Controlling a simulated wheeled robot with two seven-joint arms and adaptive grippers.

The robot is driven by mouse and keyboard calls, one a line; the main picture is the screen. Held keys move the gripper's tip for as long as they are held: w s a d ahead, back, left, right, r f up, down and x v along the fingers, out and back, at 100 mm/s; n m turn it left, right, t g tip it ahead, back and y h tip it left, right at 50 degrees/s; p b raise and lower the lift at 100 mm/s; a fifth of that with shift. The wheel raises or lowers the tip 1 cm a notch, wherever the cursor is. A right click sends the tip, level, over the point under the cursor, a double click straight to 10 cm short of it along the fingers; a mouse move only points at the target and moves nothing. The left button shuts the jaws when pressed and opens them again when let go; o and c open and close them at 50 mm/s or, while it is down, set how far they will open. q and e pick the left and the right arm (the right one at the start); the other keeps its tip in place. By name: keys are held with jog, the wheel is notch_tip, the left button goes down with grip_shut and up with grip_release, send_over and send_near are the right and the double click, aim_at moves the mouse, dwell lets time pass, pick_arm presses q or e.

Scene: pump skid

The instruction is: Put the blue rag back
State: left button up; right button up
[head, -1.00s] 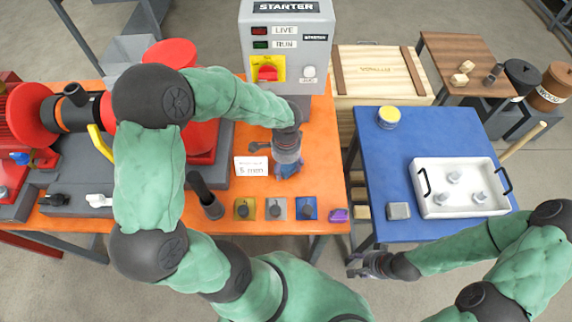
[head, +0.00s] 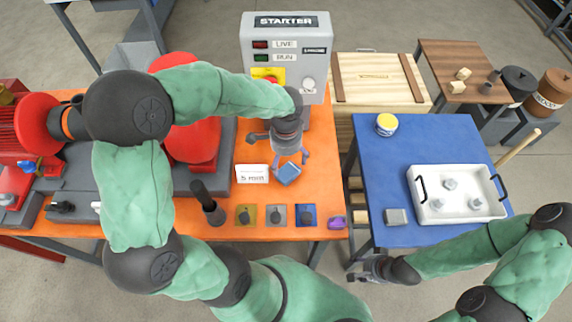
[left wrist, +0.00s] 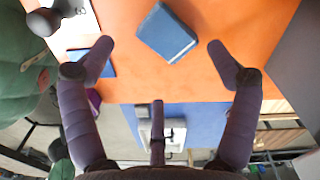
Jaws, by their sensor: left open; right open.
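The blue rag (head: 289,172) looks like a small folded blue block. It lies on the orange bench, just right of the white card, and shows whole in the left wrist view (left wrist: 167,33). My left gripper (head: 284,155) is just behind and above it in the head view, open and empty. In the left wrist view my left fingers (left wrist: 165,60) are spread wide, with the rag beyond the tips and between their lines, apart from both. My right gripper (head: 362,272) is open and empty, low beside the blue table's front left corner.
The starter box (head: 287,60) stands behind my left gripper. The white card (head: 252,174) and a dark upright cylinder (head: 208,203) are left of the rag. Coloured plates with knobs (head: 276,215) and a purple object (head: 335,222) line the front edge. A white tray (head: 462,210) sits on the blue table.

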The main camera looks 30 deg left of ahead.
pick_arm(q)
notch_tip(320, 180, up, 4)
jog(key=shift+f+p, duration=0.1)
jog(key=shift+p, duration=0.25)
dwell(0.4)
